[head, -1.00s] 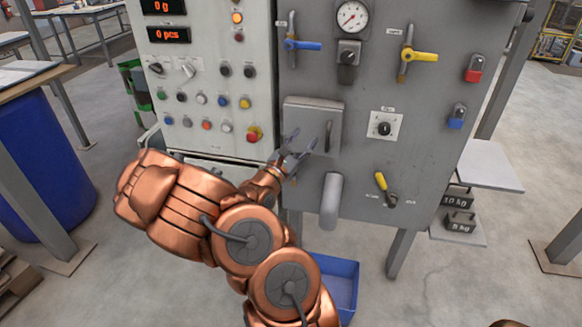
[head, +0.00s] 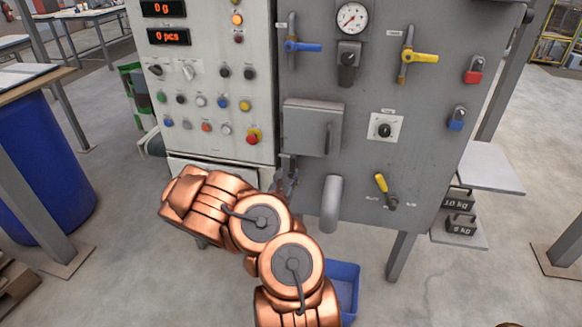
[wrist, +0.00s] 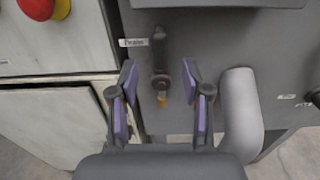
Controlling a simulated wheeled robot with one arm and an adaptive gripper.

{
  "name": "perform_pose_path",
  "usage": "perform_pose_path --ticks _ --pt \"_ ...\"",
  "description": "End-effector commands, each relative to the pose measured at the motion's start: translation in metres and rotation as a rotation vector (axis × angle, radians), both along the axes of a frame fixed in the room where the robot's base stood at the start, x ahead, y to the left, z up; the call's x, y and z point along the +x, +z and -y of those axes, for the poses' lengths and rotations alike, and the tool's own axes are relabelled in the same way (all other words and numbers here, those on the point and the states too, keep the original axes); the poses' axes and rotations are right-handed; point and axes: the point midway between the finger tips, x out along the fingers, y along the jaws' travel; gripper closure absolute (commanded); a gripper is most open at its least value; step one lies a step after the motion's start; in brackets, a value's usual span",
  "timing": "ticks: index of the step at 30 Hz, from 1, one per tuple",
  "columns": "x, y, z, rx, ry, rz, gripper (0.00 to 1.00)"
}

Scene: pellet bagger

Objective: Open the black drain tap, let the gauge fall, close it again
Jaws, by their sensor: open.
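The black tap (wrist: 160,50) shows in the wrist view on the grey panel, its lever pointing up from a round pivot, beside a small white label. Something orange shows just below the pivot. My gripper (wrist: 160,85) is open, with its purple-padded fingers on either side of the tap's lower part in the picture; I cannot tell if they touch it.
A grey outlet pipe (wrist: 240,110) stands close right of my gripper. A grey cover box (head: 312,128) juts out above. A red emergency button (head: 253,136) is up left. Yellow (head: 419,57) and blue (head: 304,46) levers are higher. A blue bin (head: 345,285) is below.

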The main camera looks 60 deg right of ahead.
Motion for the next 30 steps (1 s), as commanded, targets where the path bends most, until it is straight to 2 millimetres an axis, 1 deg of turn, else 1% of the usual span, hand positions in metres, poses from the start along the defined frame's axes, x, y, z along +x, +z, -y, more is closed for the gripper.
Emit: perform_pose_path --ticks 9,15,21,28,29,30 --pt "0.01 0.0 0.029 0.001 -0.002 0.003 0.52" --pt "0.015 -0.001 0.042 0.002 -0.002 -0.001 0.52" --pt "0.017 0.0 0.047 0.0 -0.001 -0.001 0.52" --pt "0.017 0.0 0.047 0.0 -0.001 -0.001 0.52" --pt "0.017 0.0 0.047 0.0 -0.001 -0.001 0.53" --pt "0.017 0.0 0.047 0.0 -0.001 -0.001 0.57"
